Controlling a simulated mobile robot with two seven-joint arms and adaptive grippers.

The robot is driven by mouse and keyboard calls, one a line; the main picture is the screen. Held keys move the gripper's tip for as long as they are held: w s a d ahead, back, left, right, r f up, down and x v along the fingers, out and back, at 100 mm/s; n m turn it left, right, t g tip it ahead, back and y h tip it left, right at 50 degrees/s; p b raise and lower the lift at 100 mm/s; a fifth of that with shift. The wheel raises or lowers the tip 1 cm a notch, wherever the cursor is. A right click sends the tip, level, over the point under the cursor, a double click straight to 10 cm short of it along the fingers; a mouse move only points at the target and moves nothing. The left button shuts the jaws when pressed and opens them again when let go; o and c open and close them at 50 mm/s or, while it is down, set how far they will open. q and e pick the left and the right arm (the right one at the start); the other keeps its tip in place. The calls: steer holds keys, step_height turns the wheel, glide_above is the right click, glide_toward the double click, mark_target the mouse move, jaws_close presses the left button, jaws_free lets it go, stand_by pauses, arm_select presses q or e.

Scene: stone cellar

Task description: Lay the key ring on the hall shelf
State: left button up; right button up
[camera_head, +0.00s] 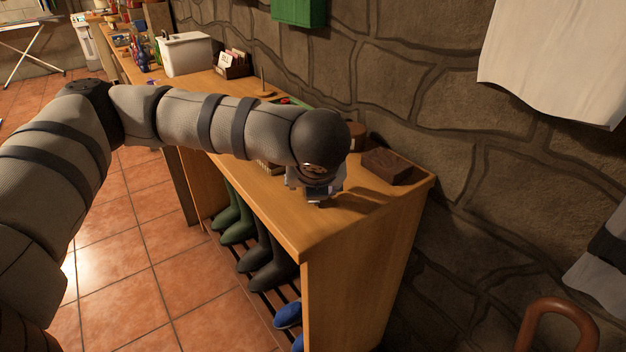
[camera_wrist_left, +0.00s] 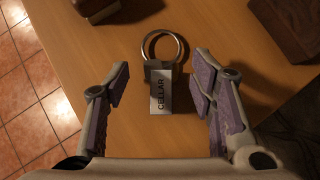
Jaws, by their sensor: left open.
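The key ring (camera_wrist_left: 160,88) is a metal ring with a tag marked "CELLAR". In the left wrist view it lies on the wooden top of the hall shelf (camera_wrist_left: 75,30), between and slightly beyond my open fingers. In the head view the shelf top (camera_head: 300,225) runs along the stone wall. My left gripper (camera_head: 319,200) is just over the near end of the shelf, largely hidden by my arm. In the left wrist view the gripper (camera_wrist_left: 160,97) is open, its purple-padded fingers apart from the tag on both sides. My right gripper is not in view.
A dark carved wooden box (camera_head: 387,166) stands on the shelf near the wall. Green boots (camera_head: 235,220), dark boots (camera_head: 265,260) and blue shoes (camera_head: 288,315) sit underneath. A letter holder (camera_head: 232,66) and white bin (camera_head: 186,54) stand farther back. The tiled floor (camera_head: 140,230) lies left.

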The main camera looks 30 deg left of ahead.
arm_select(q)
steer(key=v, duration=1.2)
steer(key=shift+f, duration=0.1)
